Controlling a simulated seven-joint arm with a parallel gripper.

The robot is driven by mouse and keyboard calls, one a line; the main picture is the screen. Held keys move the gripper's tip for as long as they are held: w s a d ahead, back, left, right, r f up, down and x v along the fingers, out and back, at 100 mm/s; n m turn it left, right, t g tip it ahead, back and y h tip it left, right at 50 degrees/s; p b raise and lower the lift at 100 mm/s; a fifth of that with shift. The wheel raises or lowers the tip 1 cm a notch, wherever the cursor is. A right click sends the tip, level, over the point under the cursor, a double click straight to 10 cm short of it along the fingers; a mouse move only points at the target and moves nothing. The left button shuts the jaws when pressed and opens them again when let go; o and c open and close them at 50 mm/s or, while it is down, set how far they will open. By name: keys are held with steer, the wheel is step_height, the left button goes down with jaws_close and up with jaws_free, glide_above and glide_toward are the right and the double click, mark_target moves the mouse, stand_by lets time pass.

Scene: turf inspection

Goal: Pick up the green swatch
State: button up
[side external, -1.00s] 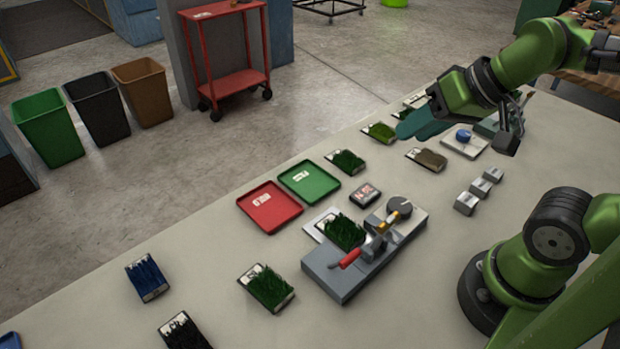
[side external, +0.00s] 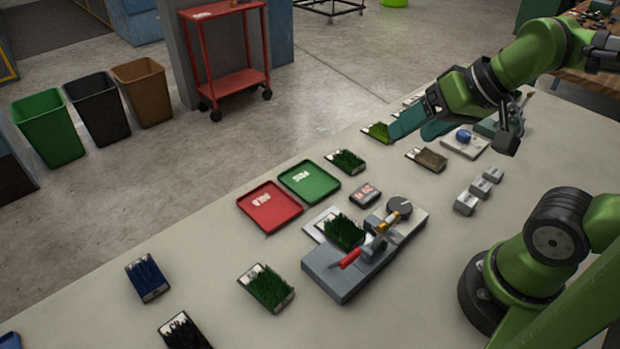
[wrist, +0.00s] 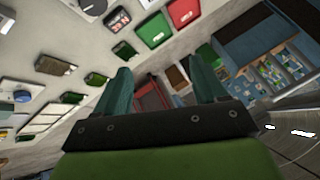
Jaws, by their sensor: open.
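Several green turf swatches lie on the table. A dark green one (side external: 347,161) lies beside the green tray, and a yellowish-green one (side external: 377,132) lies partly behind my gripper's fingers. Another green swatch (side external: 267,287) lies near the front, and one (side external: 345,232) sits at the grey fixture. I cannot tell which one is meant. My gripper (side external: 418,130) is open and empty, its teal fingers spread above the table near the yellowish-green swatch. In the wrist view, my gripper (wrist: 160,78) shows nothing between its fingertips, and green swatches lie to their left.
A red tray (side external: 270,226) and a green tray (side external: 310,195) lie mid-table. The grey fixture (side external: 345,284) with a red handle stands in front. A brown swatch (side external: 427,158), small grey blocks (side external: 465,204) and a blue swatch (side external: 147,278) also lie on the table.

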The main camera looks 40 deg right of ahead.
steer(key=n+g+h, duration=0.2)
steer(key=n+g, duration=0.2)
steer(key=g, duration=0.3)
glide_above(341, 223)
step_height(341, 223, down, 6)
step_height(341, 223, down, 11)
steer(key=shift+d+r, duration=0.15)
steer(key=shift+a+f, duration=0.2)
steer(key=shift+f, duration=2.85)
steer(key=c, duration=0.9)
